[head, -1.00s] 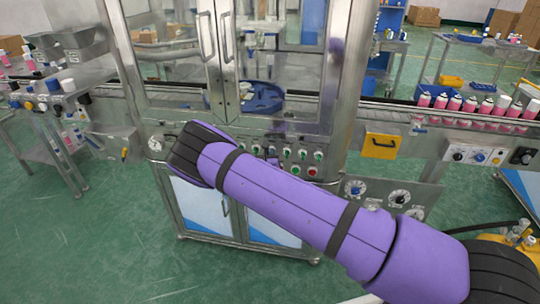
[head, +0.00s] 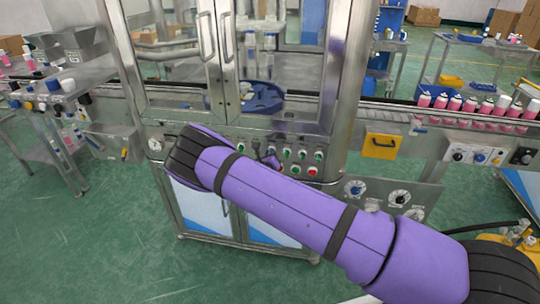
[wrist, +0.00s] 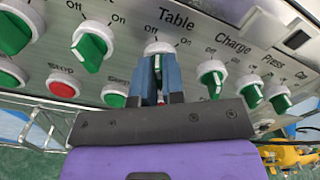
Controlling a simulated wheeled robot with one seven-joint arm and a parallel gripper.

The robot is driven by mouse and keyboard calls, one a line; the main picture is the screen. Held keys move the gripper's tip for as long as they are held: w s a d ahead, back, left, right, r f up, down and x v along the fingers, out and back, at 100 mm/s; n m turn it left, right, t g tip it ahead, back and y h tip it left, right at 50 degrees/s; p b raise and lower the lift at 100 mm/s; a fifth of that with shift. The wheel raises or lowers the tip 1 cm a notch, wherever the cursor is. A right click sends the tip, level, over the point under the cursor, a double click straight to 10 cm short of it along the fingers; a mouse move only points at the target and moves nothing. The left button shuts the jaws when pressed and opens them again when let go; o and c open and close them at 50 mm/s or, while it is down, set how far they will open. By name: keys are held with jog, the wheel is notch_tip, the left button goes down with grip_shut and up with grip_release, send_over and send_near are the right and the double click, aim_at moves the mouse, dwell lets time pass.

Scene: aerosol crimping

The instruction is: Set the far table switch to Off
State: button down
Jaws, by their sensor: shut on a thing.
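The table switch (wrist: 158,47) is a green knob on a white collar under the "Table" label on the steel panel. My gripper (wrist: 158,82) has its two blue-grey fingers closed on either side of this knob, and they hide most of it. On and Off marks stand near the collar, but the knob's exact setting is hard to read behind the fingers. In the head view my gripper (head: 269,160) is at the machine's front panel, partly hidden behind my purple arm.
Other green knobs flank the held one closely, including the charge switch (wrist: 212,78) on its right and another green knob (wrist: 92,46) on its left. A red stop button (wrist: 62,84) sits below. Glass doors (head: 222,50) rise above the panel.

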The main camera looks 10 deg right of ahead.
jog(key=c, duration=1.2)
grip_release()
jog(key=shift+s, duration=0.1)
jog(key=v, duration=1)
jog(key=shift+s+a, duration=0.2)
jog(key=shift+s, duration=0.1)
